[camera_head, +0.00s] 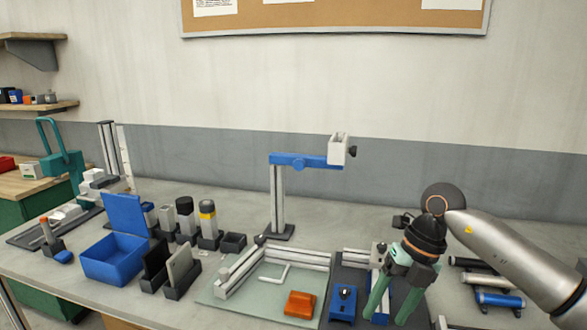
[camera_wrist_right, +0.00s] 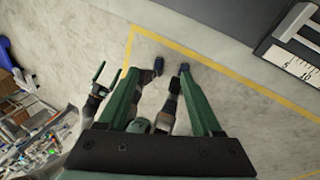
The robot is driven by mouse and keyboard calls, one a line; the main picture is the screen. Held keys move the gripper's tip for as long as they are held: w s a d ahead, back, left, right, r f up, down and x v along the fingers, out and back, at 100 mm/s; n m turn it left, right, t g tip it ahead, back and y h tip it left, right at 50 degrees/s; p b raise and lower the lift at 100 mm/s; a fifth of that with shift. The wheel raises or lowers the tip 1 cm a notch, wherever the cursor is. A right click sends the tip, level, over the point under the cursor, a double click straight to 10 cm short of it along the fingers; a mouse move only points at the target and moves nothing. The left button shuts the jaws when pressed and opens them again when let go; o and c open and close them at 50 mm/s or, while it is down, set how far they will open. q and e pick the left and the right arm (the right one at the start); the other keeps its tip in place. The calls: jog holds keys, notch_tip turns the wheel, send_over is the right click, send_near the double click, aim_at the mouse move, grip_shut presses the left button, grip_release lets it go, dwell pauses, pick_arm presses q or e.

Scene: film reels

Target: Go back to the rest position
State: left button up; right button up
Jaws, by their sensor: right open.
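My right gripper (camera_head: 387,317) shows at the lower right of the head view, its two green fingers apart and pointing down. It is in front of the right part of the bench, and the head view shows nothing between the fingers. In the right wrist view the fingers (camera_wrist_right: 170,72) are also apart, with a floor and a yellow line behind them. My right arm comes in from the right edge.
A grey bench (camera_head: 70,283) spans the head view. Near the right gripper are an aluminium frame on a pale mat (camera_head: 257,312), an orange block (camera_head: 300,304) and a blue block (camera_head: 343,303). A post with a blue arm (camera_head: 300,161) stands behind. A blue bin (camera_head: 113,263) is left.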

jog(key=s+a+m+t+y, duration=0.15)
jog(key=s+a+y, duration=0.25)
jog(key=a+y, duration=0.5)
jog(key=s+a+m+y, duration=0.3)
jog(key=a+y, duration=0.4)
jog(key=a, duration=0.4)
jog(key=w+d+f+m+t+h+p, duration=0.1)
jog(key=d+f+m+t+h, duration=0.35)
jog(key=m+t, duration=0.45)
jog(key=w+d+f+m+t+h, duration=0.2)
jog(key=d+f+m+t+h, duration=0.4)
jog(key=m, duration=0.5)
pick_arm(q)
notch_tip(320, 180, up, 2)
jog(key=shift+w+r+p, duration=0.1)
jog(key=shift+p, duration=0.35)
pick_arm(e)
jog(key=s+d+f+m+g+h, duration=0.3)
jog(key=s+d+f+m, duration=0.1)
jog(key=s+f, duration=0.5)
jog(key=s+d+f+m+g+h, duration=0.3)
jog(key=s+d+f+m, duration=0.2)
jog(key=s+f, duration=0.4)
notch_tip(320, 180, down, 2)
jog(key=shift+d+h, duration=0.2)
jog(key=shift+h, duration=0.15)
jog(key=shift+m, duration=0.25)
